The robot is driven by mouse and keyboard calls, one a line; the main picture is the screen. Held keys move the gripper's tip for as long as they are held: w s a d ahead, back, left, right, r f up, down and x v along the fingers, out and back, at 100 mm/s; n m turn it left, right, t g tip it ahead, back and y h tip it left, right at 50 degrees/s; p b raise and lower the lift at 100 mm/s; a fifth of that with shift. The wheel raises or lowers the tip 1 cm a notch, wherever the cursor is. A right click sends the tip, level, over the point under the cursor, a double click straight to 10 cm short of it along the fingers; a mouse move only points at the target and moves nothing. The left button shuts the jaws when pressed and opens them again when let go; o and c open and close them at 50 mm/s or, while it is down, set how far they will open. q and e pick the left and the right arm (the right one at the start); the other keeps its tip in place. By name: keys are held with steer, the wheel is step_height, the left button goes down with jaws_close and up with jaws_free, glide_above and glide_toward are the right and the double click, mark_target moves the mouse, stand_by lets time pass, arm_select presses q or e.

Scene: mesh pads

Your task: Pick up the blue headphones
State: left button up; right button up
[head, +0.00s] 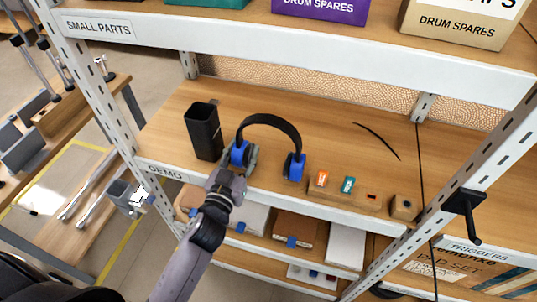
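The blue headphones (294,167) stand upright on the shelf marked DEMO, with a black headband arched over two blue ear cups. My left gripper (238,165) reaches up from below, at the left ear cup near the shelf's front edge. The gripper overlaps the lower part of that cup, and a grey part shows at the cup's right side. The fingertips are small and partly hidden, so I cannot tell whether they are closed on the cup. My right gripper is not in view.
A black open-topped holder (204,131) stands just left of the headphones. A wooden block with small coloured items (340,194) lies to the right. The upper shelf (290,47) hangs above, and the white shelf lip (270,193) runs below. The shelf's back right is mostly clear.

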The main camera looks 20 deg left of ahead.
arm_select(q)
jaws_close()
